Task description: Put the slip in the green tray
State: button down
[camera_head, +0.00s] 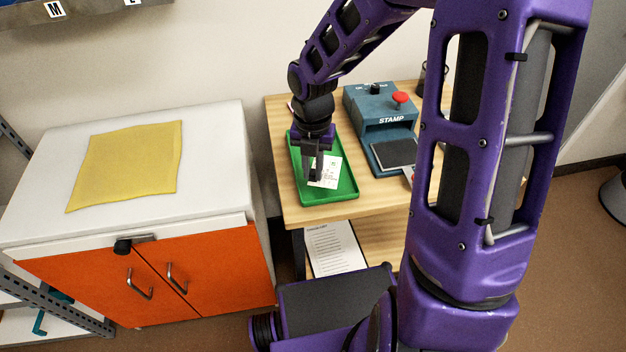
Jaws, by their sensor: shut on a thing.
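The green tray (345,191) lies on the wooden table, left of the stamp machine. The slip (328,172), a small white paper with printed marks, shows within the tray's outline. My gripper (318,178) points down over the tray and is shut on the slip. Its fingers cover part of the slip's left side. I cannot tell whether the slip touches the tray floor.
The stamp machine (385,123) with a red button stands at the right on the wooden table (290,208). A white-topped orange cabinet (75,262) with a yellow cloth (130,163) is at the left. A printed sheet (337,247) lies on the lower shelf.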

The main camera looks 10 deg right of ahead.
aim_at(313, 174)
jog(key=shift+f+b, duration=0.55)
jog(key=shift+f, duration=1.2)
jog(key=shift+f, duration=0.1)
jog(key=c, duration=1.1)
grip_release()
notch_tip(313, 174, up, 12)
jog(key=p, duration=0.3)
jog(key=shift+p, duration=0.4)
jog(key=shift+a, duration=0.1)
